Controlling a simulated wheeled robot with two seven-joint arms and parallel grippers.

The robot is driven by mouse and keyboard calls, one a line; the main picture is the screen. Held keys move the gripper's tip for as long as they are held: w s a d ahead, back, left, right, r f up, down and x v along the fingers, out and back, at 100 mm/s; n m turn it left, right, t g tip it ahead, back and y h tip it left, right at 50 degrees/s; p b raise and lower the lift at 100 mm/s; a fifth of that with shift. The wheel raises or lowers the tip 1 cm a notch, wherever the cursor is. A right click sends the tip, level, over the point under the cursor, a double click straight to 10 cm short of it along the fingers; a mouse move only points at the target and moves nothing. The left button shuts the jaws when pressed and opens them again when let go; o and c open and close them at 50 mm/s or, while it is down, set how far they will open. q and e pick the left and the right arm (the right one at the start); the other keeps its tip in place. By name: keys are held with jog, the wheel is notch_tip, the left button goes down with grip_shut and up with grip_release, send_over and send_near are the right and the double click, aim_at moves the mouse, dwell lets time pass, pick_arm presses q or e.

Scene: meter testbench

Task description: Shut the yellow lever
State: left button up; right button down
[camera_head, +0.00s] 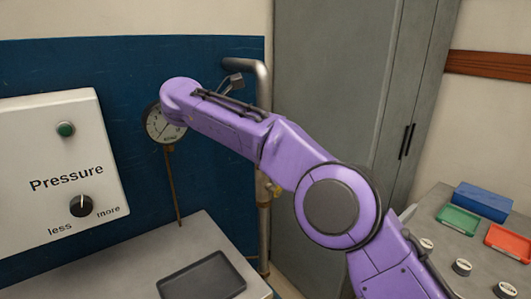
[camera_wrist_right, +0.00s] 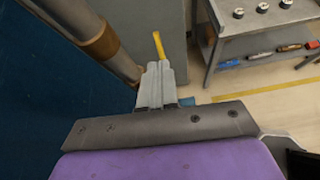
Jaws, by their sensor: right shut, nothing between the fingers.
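The yellow lever (camera_wrist_right: 159,46) shows in the right wrist view as a narrow yellow bar just beyond my fingertips, beside the pipe (camera_wrist_right: 100,40). My right gripper (camera_wrist_right: 155,66) is shut and empty, with its grey fingers together. Its tips lie close to the lever's lower end in the picture; I cannot tell if they touch. In the head view, a small yellowish part (camera_head: 274,188) shows at the pipe below my purple right arm. That arm crosses the view and hides much of the pipe; my right fingers are not clearly visible there. My left gripper is not in view.
A white pressure panel (camera_head: 80,140) with a knob (camera_head: 81,206) and a round gauge (camera_head: 158,125) are at left. A dark tray (camera_head: 202,277) lies on the grey bench. A grey cabinet (camera_head: 325,80) stands behind. A side table at right holds blue, green and red bins.

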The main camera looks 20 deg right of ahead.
jog(key=s+d+r+m+t+y+p, duration=0.1)
jog(key=s+d+r+m+y, duration=0.25)
jog(key=d+m+y, duration=0.4)
notch_tip(320, 180, down, 2)
jog(key=w+a+m, duration=0.2)
jog(key=a+m, duration=0.1)
jog(key=m, duration=0.8)
jog(key=shift+n+t+y, duration=0.25)
jog(key=shift+t+y, duration=0.05)
jog(key=shift+y, duration=0.15)
jog(key=d+p+x, duration=0.1)
jog(key=x, duration=0.3)
jog(key=d+p+x, duration=0.1)
jog(key=p+x, duration=0.1)
jog(key=x, duration=0.2)
jog(key=d+p+x, duration=0.1)
jog(key=p+x, duration=0.1)
jog(key=x, duration=0.2)
jog(key=shift+w, duration=0.1)
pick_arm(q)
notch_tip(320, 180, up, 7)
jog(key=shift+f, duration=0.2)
pick_arm(e)
jog(key=shift+d, duration=0.1)
